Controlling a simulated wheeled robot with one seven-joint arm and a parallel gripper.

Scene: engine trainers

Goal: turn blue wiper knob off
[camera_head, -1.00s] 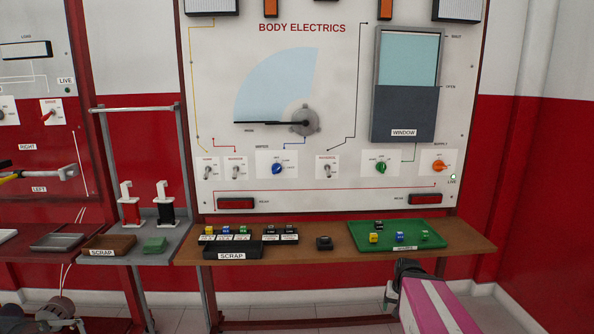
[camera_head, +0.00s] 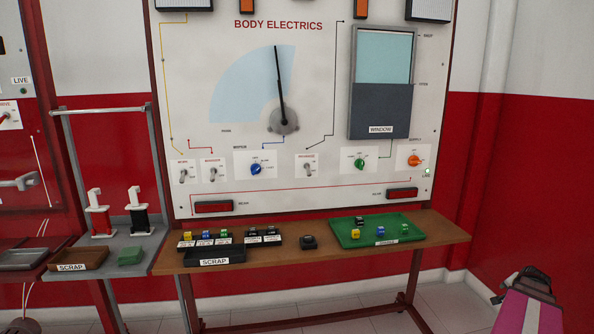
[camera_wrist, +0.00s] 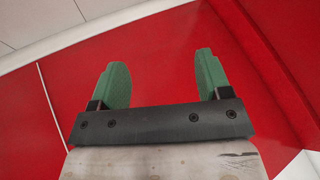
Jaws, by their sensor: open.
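The blue wiper knob (camera_head: 255,169) sits on a small white plate low on the Body Electrics board, left of centre. Its setting is too small to read. The black wiper arm (camera_head: 280,88) stands almost upright over the pale blue fan-shaped area. My gripper (camera_wrist: 162,78) shows in the wrist view with its two green fingers wide apart and nothing between them. It faces a red wall and is away from the knob. In the head view only a pink and black part of my arm shows at the bottom right.
A green knob (camera_head: 360,163) and an orange knob (camera_head: 415,160) sit to the right of the blue one, with toggle switches (camera_head: 213,174) to its left. Below is a brown shelf (camera_head: 290,261) with a green tray (camera_head: 345,239) and a black scrap bin (camera_head: 215,257).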

